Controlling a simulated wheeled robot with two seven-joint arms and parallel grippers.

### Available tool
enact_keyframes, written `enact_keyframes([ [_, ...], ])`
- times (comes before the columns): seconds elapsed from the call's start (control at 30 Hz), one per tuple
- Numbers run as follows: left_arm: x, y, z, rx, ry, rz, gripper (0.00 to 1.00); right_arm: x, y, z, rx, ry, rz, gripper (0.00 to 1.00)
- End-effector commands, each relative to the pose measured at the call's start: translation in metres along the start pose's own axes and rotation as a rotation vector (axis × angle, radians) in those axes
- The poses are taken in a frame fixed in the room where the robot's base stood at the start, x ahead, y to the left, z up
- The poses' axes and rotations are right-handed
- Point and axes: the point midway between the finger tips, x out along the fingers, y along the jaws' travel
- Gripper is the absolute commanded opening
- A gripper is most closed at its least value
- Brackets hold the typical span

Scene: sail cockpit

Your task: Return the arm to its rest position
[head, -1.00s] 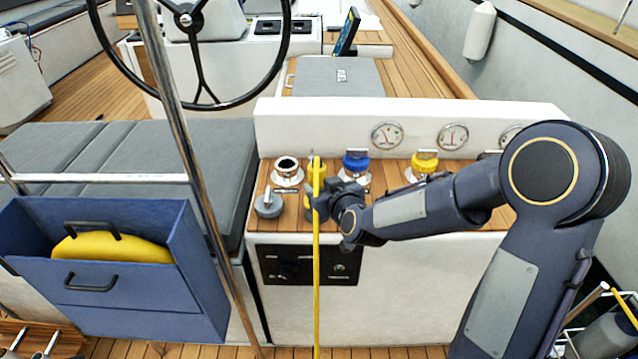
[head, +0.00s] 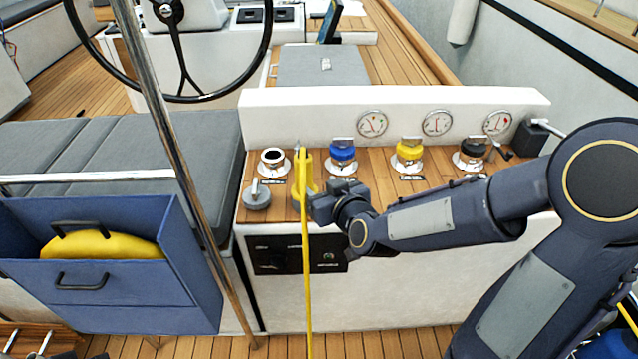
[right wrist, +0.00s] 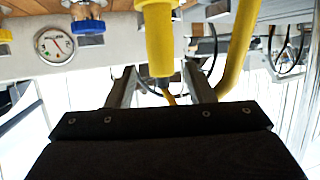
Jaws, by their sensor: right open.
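My right gripper (head: 310,196) is just right of and in front of a yellow plug-like piece (head: 303,168) on the wooden-topped console. A yellow cable (head: 307,290) runs from there down past the console front. In the right wrist view my right gripper (right wrist: 161,82) is open, with its fingers apart. The yellow piece (right wrist: 158,38) shows between and beyond them, and the cable (right wrist: 238,48) curves beside it. I cannot tell whether a finger still touches the piece. My right arm (head: 450,215) reaches in from the right, bent at a large joint. My left gripper is not in view.
The console top carries blue (head: 342,152), yellow (head: 409,152) and black (head: 473,152) capped fittings and a grey knob (head: 257,195). A steel pole (head: 165,130) and an open blue box (head: 110,285) stand left. The steering wheel (head: 265,60) is behind.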

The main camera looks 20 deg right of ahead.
Motion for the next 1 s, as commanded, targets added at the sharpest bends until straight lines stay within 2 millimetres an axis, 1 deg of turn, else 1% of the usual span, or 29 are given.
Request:
enact_keyframes([
  [0.53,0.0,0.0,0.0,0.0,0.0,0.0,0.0,-0.002,0.0,0.0,0.0,0.0,0.0,0.48],
  [0.6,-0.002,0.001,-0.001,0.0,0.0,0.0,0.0,-0.005,0.0,-0.003,0.005,-0.004,-0.003,0.48],
  [0.67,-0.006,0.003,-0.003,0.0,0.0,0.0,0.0,-0.012,0.001,-0.009,0.018,-0.018,-0.013,0.48],
  [0.77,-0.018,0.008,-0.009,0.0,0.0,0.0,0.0,-0.037,0.003,-0.022,0.065,-0.076,-0.049,0.48],
  [0.87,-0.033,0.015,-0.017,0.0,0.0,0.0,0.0,-0.08,0.004,-0.035,0.137,-0.178,-0.094,0.48],
  [0.9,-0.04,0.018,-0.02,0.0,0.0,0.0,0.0,-0.1,0.004,-0.038,0.168,-0.228,-0.111,0.48],
  [0.97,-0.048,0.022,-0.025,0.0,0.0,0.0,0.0,-0.131,0.003,-0.039,0.215,-0.306,-0.13,0.48],
  [1.0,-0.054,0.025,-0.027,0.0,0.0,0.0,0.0,-0.151,0.002,-0.037,0.244,-0.36,-0.139,0.48],
])
